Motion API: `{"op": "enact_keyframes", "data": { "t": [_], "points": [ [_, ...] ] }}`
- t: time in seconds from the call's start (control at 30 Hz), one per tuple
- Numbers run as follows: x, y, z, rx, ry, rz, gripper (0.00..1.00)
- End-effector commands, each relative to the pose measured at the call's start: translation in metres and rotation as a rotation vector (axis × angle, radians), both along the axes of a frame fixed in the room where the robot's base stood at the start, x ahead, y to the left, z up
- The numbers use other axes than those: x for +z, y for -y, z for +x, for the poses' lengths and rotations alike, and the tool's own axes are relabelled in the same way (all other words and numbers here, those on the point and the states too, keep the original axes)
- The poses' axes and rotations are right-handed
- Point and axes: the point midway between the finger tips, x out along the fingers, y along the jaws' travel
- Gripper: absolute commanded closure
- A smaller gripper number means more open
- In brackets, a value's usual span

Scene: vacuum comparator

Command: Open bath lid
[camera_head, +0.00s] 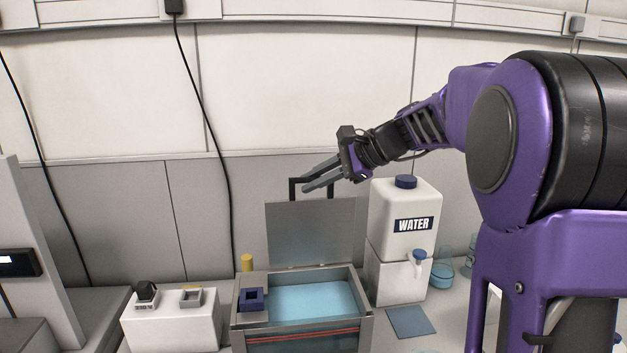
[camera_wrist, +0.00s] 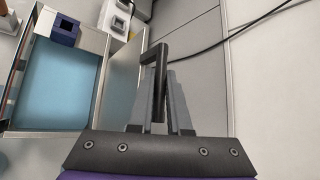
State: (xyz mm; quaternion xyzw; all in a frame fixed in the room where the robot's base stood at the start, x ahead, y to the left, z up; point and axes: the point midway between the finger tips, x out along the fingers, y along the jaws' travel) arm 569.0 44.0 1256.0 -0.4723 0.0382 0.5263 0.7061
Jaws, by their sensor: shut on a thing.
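The bath (camera_head: 303,320) is a metal box with light blue water inside, in the lower middle of the head view. Its grey lid (camera_head: 311,235) stands upright along the bath's back edge, so the bath is open. A black handle (camera_head: 294,188) sits on the lid's top edge; it also shows in the wrist view (camera_wrist: 154,50). My gripper (camera_head: 304,186) is at that handle, with its fingers shut on it. The wrist view shows the two grey fingers (camera_wrist: 160,100) on either side of the handle bar, and the bath water (camera_wrist: 58,85) at left.
A white water container (camera_head: 405,215) with a tap stands right of the bath, close to the lid. A dark blue square holder (camera_head: 251,299) sits at the bath's left corner. A white block (camera_head: 172,328) with small parts stands at left. Glassware (camera_head: 443,272) is at right.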

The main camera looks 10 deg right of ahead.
Motion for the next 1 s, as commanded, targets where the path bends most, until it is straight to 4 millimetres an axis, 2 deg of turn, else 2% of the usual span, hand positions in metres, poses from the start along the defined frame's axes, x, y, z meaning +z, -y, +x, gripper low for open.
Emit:
{"op": "enact_keyframes", "data": {
  "t": [0.27, 0.3, 0.47, 0.8, 1.0],
  "points": [
    [-0.002, 0.000, 0.000, 0.001, -0.004, 0.000, 1.00],
    [-0.002, 0.000, 0.000, 0.002, -0.004, 0.000, 0.82],
    [-0.002, 0.000, 0.000, 0.001, -0.003, 0.001, 0.55],
    [0.001, 0.002, -0.001, 0.000, 0.000, 0.000, 0.55],
    [0.017, 0.022, -0.013, -0.004, 0.001, -0.001, 0.55]
  ]
}}
